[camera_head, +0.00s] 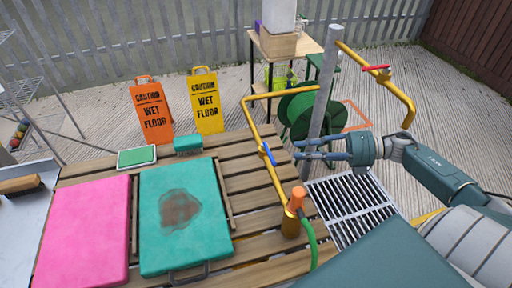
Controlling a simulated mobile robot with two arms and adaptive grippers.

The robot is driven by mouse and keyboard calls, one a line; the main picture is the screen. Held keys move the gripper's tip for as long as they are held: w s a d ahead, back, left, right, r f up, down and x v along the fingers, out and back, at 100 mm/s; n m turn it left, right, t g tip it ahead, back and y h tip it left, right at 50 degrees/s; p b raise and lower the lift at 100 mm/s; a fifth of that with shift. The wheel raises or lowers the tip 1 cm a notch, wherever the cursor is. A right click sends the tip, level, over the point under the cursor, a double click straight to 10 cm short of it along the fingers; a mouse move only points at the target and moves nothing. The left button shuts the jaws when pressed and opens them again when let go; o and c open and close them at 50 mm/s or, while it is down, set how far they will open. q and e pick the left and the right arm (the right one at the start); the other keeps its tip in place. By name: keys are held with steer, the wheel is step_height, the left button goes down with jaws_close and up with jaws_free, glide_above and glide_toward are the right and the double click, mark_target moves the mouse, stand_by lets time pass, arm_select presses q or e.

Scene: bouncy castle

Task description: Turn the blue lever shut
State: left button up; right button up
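The blue lever (267,153) sits on a yellow pipe (252,125) that runs down to a brass fitting with an orange top. The lever appears to lie roughly along the pipe. My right gripper (298,150) comes in from the right, in front of the grey post. Its fingers point left toward the lever, with a visible gap between them and nothing held. The fingertips are a short way right of the lever and look apart from it. My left gripper is not in view.
A grey metal post (322,85) stands close behind my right gripper. A red lever (376,67) is on another yellow pipe at right. A green hose (310,240) hangs from the fitting. Pink (85,225) and teal (160,245) pads lie on the slatted wooden table.

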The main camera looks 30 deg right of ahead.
mark_target(269, 154)
steer(key=b+x, duration=0.1)
steer(key=x, duration=0.9)
steer(key=shift+a+b, duration=0.1)
steer(key=shift+b, duration=0.25)
steer(key=shift+c, duration=0.3)
jaws_close()
